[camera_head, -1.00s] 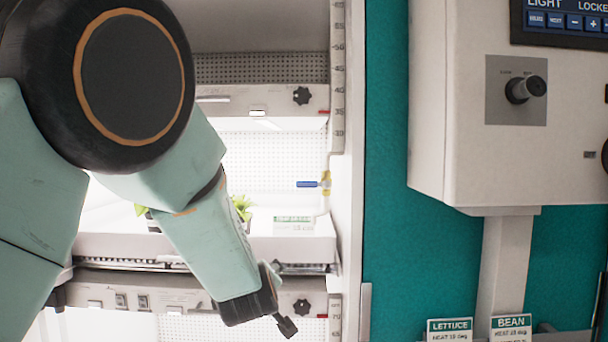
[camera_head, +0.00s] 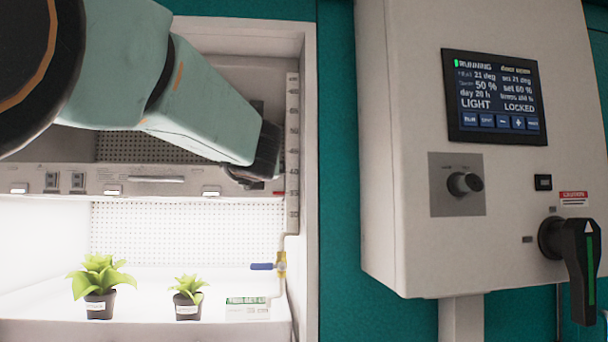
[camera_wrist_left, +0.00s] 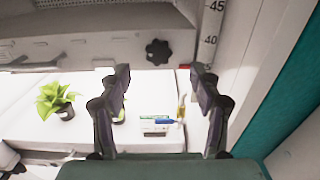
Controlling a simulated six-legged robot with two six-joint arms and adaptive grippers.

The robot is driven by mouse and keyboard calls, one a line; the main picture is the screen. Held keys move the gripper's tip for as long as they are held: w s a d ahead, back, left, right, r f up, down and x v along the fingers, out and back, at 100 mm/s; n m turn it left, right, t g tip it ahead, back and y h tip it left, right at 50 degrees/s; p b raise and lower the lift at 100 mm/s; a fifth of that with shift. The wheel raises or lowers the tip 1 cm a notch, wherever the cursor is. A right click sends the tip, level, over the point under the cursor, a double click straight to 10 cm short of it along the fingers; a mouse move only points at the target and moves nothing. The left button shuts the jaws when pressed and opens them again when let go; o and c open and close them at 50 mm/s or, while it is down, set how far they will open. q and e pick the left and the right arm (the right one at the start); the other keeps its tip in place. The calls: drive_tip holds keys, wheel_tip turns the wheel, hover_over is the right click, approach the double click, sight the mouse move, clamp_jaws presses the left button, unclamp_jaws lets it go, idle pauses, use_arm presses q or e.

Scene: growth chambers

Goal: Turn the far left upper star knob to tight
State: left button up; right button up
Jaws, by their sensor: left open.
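A black star knob (camera_wrist_left: 158,52) sits on the light rail of the chamber, left of the ruler post, in the left wrist view. In the head view my left arm and gripper cover the place where it sits. My left gripper (camera_wrist_left: 160,80) is open and empty. Its two fingers stand apart, with the knob showing between and beyond their tips, not touched. In the head view the left gripper (camera_head: 262,160) is in front of the right end of the rail (camera_head: 150,182). My right gripper is not in view.
Potted plants (camera_head: 98,285) (camera_head: 187,295) stand on the white tray below, near a blue-handled valve (camera_head: 268,266). The ruler post (camera_head: 293,150) and chamber wall are close right of the gripper. A control box (camera_head: 400,130) with a screen, a small knob and a black lever (camera_head: 580,265) is further right.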

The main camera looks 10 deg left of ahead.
use_arm(q)
drive_tip(key=p+x, duration=0.2)
drive_tip(key=x, duration=0.5)
drive_tip(key=shift+p, duration=0.3)
drive_tip(key=shift+w+a+f, duration=0.15)
drive_tip(key=shift+a+f, duration=0.05)
drive_tip(key=shift+a, duration=0.05)
drive_tip(key=shift+c, duration=0.3)
drive_tip(key=shift+w+f, duration=0.2)
drive_tip(key=shift+w, duration=0.1)
drive_tip(key=c, duration=0.3)
drive_tip(key=shift+s+r, duration=0.15)
drive_tip(key=c, duration=0.8)
